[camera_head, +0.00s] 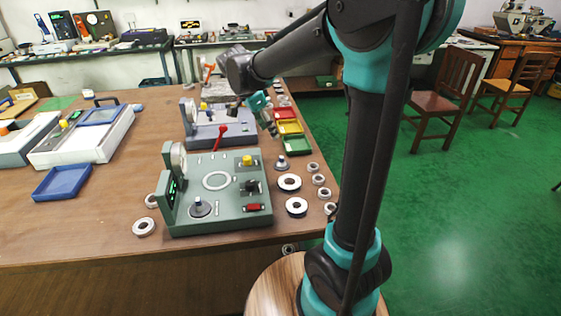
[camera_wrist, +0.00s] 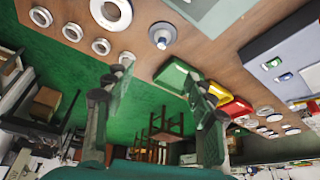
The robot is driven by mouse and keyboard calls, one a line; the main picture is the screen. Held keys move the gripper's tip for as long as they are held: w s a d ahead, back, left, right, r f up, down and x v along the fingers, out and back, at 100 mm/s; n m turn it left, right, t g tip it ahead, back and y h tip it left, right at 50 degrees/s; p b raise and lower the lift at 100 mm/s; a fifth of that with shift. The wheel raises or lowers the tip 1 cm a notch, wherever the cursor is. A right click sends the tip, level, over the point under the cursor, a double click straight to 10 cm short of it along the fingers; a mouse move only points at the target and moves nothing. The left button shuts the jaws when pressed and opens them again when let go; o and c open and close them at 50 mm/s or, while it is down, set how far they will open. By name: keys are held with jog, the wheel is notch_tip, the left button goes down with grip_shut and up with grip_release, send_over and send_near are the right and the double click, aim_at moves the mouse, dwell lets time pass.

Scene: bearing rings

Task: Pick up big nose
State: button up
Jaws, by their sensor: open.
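A grey flanged piece with a raised knob (camera_head: 281,163) stands on the table just right of the green machine; it also shows near the top of the wrist view (camera_wrist: 162,36). A similar, darker flanged piece (camera_head: 200,208) with a pale knob sits on the green machine's front left. I cannot tell for sure which is the big nose. My gripper (camera_head: 264,112) is above the table beyond the standing piece, near the coloured trays. In the wrist view its two fingers (camera_wrist: 160,88) are wide apart, with nothing between them.
The green machine (camera_head: 229,215) stands left of the piece, a blue-grey machine (camera_head: 208,137) behind it. Green (camera_head: 297,152), yellow (camera_head: 290,128) and red trays line the table's right side. Several rings (camera_head: 289,183) lie near the right edge.

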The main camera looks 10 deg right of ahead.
send_near(281, 157)
jog(key=x, duration=0.5)
jog(key=shift+d+f, duration=0.1)
jog(key=shift+d, duration=0.2)
jog(key=shift+a+x, duration=0.2)
jog(key=shift+x, duration=2.45)
jog(key=shift+w, duration=0.1)
jog(key=shift+c, duration=0.3)
grip_shut()
